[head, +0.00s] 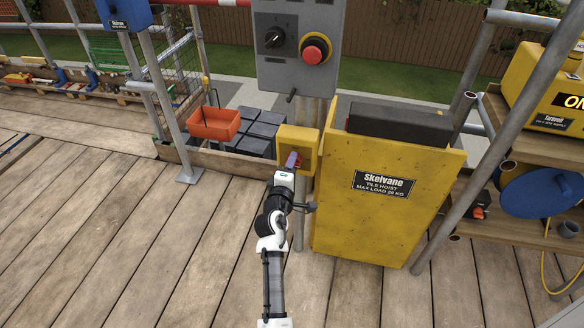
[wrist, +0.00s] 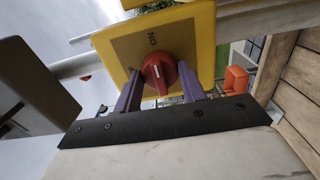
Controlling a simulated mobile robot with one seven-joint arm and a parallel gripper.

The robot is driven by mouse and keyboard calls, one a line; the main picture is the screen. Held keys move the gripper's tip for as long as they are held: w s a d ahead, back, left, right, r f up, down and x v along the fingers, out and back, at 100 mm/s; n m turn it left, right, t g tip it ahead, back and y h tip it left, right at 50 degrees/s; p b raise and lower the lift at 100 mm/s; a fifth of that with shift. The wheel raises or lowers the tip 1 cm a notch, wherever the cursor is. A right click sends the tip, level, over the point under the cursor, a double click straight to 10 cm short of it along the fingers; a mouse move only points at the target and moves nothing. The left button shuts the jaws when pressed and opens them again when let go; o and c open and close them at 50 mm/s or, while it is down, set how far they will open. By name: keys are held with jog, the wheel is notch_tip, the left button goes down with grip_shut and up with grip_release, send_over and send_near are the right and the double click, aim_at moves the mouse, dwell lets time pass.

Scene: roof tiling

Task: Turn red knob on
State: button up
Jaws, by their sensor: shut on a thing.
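The red knob (wrist: 159,74) sits on a yellow switch box (wrist: 200,30), with a white line on the knob and the word "ON" on the plate. In the head view the yellow box (head: 297,139) is on the post left of the hoist, and the knob is mostly hidden by my gripper (head: 291,160). In the wrist view my gripper (wrist: 160,92) has its purple fingers on both sides of the knob, shut on it. The white line points toward my gripper's palm, away from the "ON" word.
The yellow tile hoist (head: 385,215) stands just right of the box. A grey control panel (head: 294,55) with a red button and black switch is above. An orange bin (head: 214,124) and dark tiles (head: 257,131) lie left. The plank deck in front is clear.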

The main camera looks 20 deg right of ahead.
jog(key=shift+r, duration=0.1)
jog(key=o, duration=1)
jog(key=shift+d, duration=0.1)
jog(key=shift+c, duration=0.2)
jog(key=b+v, duration=0.2)
jog(key=v, duration=1.2)
jog(key=shift+w, duration=0.1)
